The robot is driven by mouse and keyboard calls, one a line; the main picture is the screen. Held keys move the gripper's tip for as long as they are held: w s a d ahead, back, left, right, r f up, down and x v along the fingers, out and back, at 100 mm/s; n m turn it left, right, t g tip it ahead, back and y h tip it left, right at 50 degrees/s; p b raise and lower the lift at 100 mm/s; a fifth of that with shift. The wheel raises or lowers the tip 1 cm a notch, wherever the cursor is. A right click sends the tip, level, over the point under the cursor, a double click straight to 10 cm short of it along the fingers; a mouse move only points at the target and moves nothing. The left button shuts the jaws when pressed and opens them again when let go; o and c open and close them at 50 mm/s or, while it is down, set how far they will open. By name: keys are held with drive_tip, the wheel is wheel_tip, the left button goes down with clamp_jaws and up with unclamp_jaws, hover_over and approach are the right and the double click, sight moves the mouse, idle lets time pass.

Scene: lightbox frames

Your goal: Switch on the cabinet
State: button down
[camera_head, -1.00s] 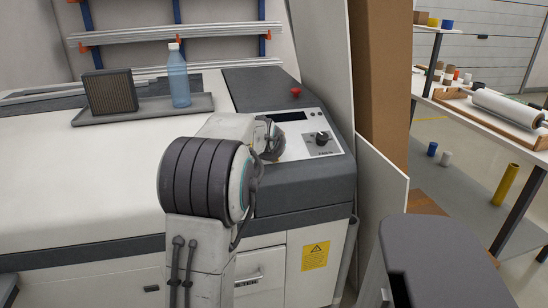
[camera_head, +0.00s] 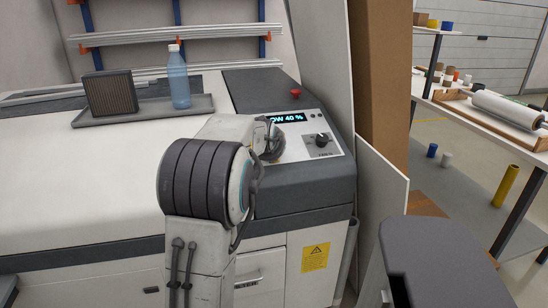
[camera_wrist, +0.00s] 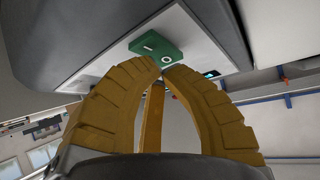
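The cabinet (camera_head: 90,205) is a broad white and grey machine with a sloping control panel at its right end. A black knob (camera_head: 321,138) and a red button (camera_head: 295,94) are on the panel side. In the wrist view, a green plate (camera_wrist: 174,47) with a white-ringed round part and a pale slot lies just beyond my gripper (camera_wrist: 161,68). Its yellow fingertips are together, with nothing seen between them, close to the ringed part; contact cannot be told. My arm hides the gripper in the head view.
A tray (camera_head: 130,117) on the cabinet holds a blue bottle (camera_head: 178,80) and a dark filter block (camera_head: 110,93). Upright panels (camera_head: 380,100) stand close at the right. A shelf unit with rolls (camera_head: 505,108) is farther right.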

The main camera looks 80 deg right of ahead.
drive_tip(key=shift+a+r, duration=0.1)
drive_tip(key=shift+r, duration=0.3)
drive_tip(key=shift+r, duration=0.15)
drive_tip(key=r+p, duration=0.1)
drive_tip(key=r, duration=0.1)
drive_tip(key=a+r+p, duration=0.1)
drive_tip(key=r+p, duration=0.1)
drive_tip(key=shift+s+r, duration=0.15)
drive_tip(key=shift+r, duration=0.15)
idle(0.9)
